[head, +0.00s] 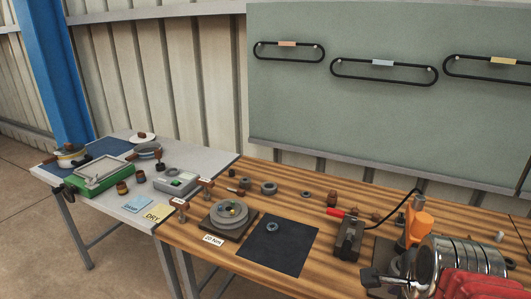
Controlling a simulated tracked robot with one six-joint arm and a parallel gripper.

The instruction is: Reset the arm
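A ribbed silver cylinder with red parts stands at the lower right corner and appears to be my own arm. What looks like my gripper (385,279), dark with a pale tip, is at its left end, low over the front of the wooden bench (190,240). Its fingers are too small and overlapped to tell whether they are open or shut. I see nothing clearly held in it.
A round grey fixture (229,214), a dark mat (277,246) with a small ring (272,227), and a dark clamp-like block (349,238) stand on the bench. An orange tool (421,226) is close behind my arm. A grey table (120,207) adjoins left. Cable loops (384,81) hang on the board.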

